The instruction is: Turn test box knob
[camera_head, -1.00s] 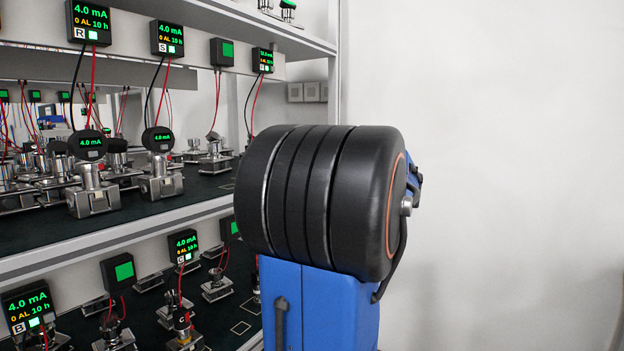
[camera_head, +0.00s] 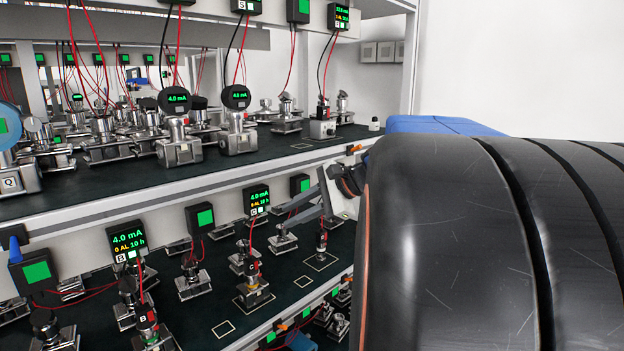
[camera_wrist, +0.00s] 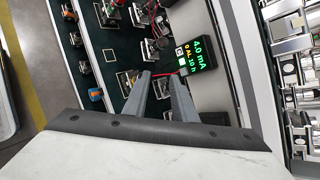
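Several black boxes with green-lit displays hang on the rack rails. One marked C (camera_head: 257,201) reads 4.0 mA and one marked B (camera_head: 128,240) hangs left of it. A light grey box (camera_head: 322,129) with what looks like a small round knob on its front stands at the upper shelf's right end. My gripper (camera_head: 278,212) reaches in front of the lower shelf, just right of box C. In the wrist view my gripper (camera_wrist: 160,76) has its two grey fingers apart with nothing between them. A lit display box (camera_wrist: 194,48) is just right of the fingertips, with small red wires near them.
Metal transmitters on stands fill the upper shelf (camera_head: 225,160) and the lower shelf (camera_head: 225,307). Red and black wires hang from the boxes. My arm's large black joint covers the right of the head view. A white wall (camera_head: 520,60) is behind it.

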